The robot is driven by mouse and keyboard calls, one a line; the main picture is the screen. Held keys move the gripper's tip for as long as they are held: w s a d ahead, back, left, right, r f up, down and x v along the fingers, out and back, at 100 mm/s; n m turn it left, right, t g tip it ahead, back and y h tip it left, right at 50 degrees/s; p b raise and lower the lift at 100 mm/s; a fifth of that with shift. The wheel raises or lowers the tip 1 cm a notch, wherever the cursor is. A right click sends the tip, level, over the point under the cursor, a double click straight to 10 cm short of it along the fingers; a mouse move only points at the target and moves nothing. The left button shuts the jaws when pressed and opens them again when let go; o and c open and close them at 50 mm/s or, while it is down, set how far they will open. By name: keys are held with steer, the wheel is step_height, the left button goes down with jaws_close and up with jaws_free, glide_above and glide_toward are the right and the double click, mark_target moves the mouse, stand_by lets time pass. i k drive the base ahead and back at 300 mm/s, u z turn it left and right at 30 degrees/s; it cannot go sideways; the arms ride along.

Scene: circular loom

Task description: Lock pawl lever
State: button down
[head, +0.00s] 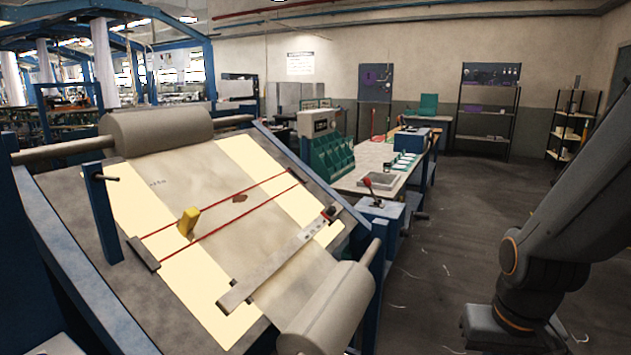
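A small lever with a red knob (368,186) stands on a blue box-shaped mount (383,208) at the right side of the inclined fabric frame. It looks like the pawl lever, and it leans up and to the left. Whether its pawl is engaged is too small to tell. My arm reaches in at the right edge of the head view, well apart from the lever. My gripper is not in view.
The inclined board carries pale fabric between an upper roll (157,128) and a lower roll (328,310). Red lines, a yellow block (187,222) and a metal bar (270,268) lie across it. A workbench (350,180) stands behind. The floor (440,250) at right is mostly clear.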

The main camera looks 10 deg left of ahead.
mark_target(367, 180)
steer(key=u, duration=0.35)
steer(key=i, duration=1)
steer(key=k, duration=0.5)
steer(key=z, duration=1.65)
steer(key=i, duration=1.75)
steer(key=u, duration=1.25)
